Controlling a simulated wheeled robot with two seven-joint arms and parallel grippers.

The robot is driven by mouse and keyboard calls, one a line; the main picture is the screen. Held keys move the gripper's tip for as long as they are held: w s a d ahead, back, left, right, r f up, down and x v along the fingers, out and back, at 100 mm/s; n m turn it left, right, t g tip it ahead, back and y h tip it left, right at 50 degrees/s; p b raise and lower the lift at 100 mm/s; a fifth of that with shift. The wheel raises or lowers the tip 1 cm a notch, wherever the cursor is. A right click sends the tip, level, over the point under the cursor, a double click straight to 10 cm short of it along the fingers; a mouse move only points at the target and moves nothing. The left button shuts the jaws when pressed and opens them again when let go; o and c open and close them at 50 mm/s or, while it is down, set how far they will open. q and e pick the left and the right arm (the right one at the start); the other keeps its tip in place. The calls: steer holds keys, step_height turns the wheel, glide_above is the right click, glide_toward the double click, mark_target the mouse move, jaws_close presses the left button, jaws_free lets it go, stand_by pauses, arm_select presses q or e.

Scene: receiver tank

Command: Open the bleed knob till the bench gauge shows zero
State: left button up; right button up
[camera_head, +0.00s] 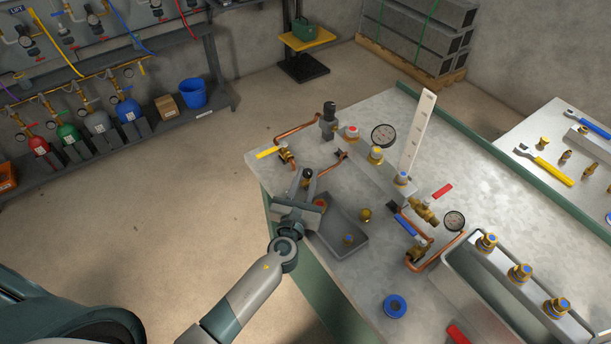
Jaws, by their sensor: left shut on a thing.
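My left gripper (306,188) reaches in from below to the left part of the grey bench (300,166). It is shut on a small dark knob with a copper-coloured top (308,173); I cannot tell whether this is the bleed knob. One round gauge (383,136) stands behind the metal block, and a second gauge (454,221) is on the copper piping at the right. Both needles are too small to read, and which one is the bench gauge is not clear. My right gripper is not in view.
A yellow-handled valve (267,153) is close behind the gripper at the bench's left edge. A grey tray (342,244) lies just right of it. A tall white plate (417,135) and a blue-handled valve (406,225) stand farther right. Floor left of the bench is clear.

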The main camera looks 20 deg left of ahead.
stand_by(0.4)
arm_select(q)
steer(key=o, duration=1.1)
steer(key=shift+c, duration=0.2)
steer(key=shift+s+d+f, duration=0.1)
steer(key=shift+s, duration=0.5)
steer(key=s+d+b, duration=0.1)
steer(key=s+b, duration=0.3)
steer(key=s, duration=1.2)
steer(key=shift+d, duration=0.25)
steer(key=shift+c, duration=0.2)
